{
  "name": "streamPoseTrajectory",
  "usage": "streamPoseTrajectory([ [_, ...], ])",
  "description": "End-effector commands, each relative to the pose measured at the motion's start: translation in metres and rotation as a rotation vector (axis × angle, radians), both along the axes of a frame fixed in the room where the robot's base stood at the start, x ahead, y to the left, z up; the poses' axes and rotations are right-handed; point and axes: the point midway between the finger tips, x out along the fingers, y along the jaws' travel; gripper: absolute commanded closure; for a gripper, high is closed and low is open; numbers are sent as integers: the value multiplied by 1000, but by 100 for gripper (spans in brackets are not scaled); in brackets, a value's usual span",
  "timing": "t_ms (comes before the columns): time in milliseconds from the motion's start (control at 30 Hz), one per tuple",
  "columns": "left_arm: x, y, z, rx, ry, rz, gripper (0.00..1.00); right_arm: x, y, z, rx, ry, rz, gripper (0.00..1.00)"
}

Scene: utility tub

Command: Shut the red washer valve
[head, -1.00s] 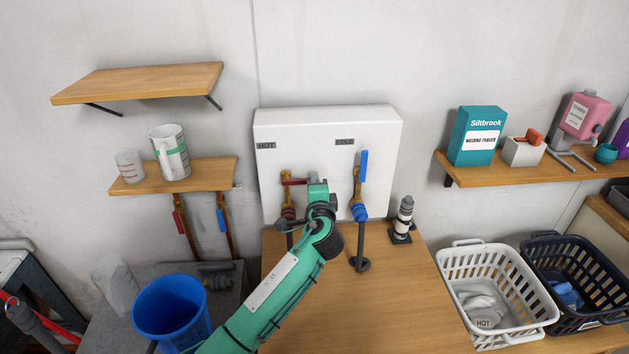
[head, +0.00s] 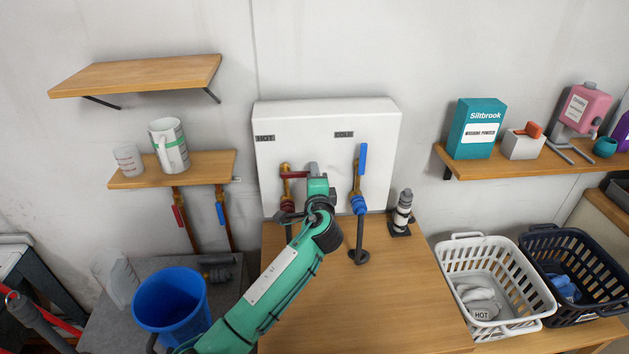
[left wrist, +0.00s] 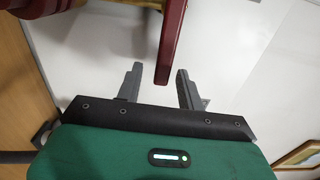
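The red valve lever (head: 295,175) lies level on a brass valve below the HOT label (head: 265,138) on the white wall box. It points right, toward my left gripper (head: 314,171). In the left wrist view my left gripper (left wrist: 160,70) is open, with a grey finger on each side of the end of the red lever (left wrist: 173,40). The lever shows clear of both fingers, and how deep it sits between them is hard to tell. In the head view my arm hides part of the fingers. My right gripper is out of view.
A blue lever (head: 363,159) stands upright on the neighbouring valve below the COLD label (head: 344,134). A grey and white fitting (head: 403,210) stands right of it. The wooden counter (head: 390,300) below is mostly clear. A blue bucket (head: 171,302) stands at lower left.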

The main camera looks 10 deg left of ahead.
Motion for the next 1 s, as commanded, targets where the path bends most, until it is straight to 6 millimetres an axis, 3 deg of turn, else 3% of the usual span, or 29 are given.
streamPoseTrajectory([
  [267,-24,-8,-3,-4,-1,-2,62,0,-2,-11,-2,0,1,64],
  [700,-109,-31,-4,-2,1,-1,62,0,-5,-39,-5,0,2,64],
  [1000,-132,-38,-1,0,1,0,62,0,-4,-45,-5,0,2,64],
])
